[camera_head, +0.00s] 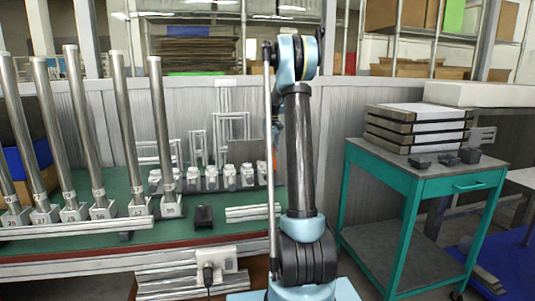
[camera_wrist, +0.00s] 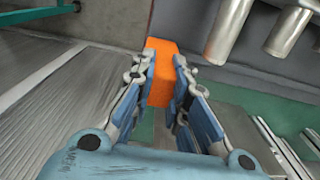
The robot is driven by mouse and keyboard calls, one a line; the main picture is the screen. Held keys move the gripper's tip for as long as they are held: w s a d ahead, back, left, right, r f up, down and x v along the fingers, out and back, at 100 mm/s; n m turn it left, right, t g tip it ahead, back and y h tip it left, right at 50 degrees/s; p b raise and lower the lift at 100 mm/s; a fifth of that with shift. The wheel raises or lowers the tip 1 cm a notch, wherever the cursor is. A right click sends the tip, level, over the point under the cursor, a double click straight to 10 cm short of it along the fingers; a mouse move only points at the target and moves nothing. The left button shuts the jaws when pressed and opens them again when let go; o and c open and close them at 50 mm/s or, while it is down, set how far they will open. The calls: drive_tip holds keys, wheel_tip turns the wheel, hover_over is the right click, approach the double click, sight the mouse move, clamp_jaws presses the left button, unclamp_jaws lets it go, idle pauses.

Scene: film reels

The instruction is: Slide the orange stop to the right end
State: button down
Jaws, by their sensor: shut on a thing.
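The orange stop (camera_wrist: 161,62) is a block between the two fingers of my gripper (camera_wrist: 160,78) in the wrist view. The fingers are shut on its sides, and its far end shows beyond the fingertips. In the head view only a small sliver of orange (camera_head: 275,158) shows beside my arm. My arm hides most of the gripper and the stop there. The track the stop slides on, and its right end, cannot be made out clearly.
A green-topped bench (camera_head: 227,224) carries tall metal tubes (camera_head: 119,125) at left and a row of small pale containers (camera_head: 229,178). A teal cart (camera_head: 412,185) with stacked trays (camera_head: 417,128) stands at right. Metal cylinders (camera_wrist: 229,30) lie near the gripper at upper right in the wrist view.

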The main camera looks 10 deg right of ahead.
drive_tip(key=shift+d, duration=0.25)
drive_tip(key=c, duration=1.6)
unclamp_jaws()
drive_tip(key=shift+d, duration=0.1)
drive_tip(key=shift+o, duration=0.2)
drive_tip(key=shift+r, duration=0.25)
wheel_tip(320, 180, up, 12)
drive_tip(key=shift+f, duration=0.25)
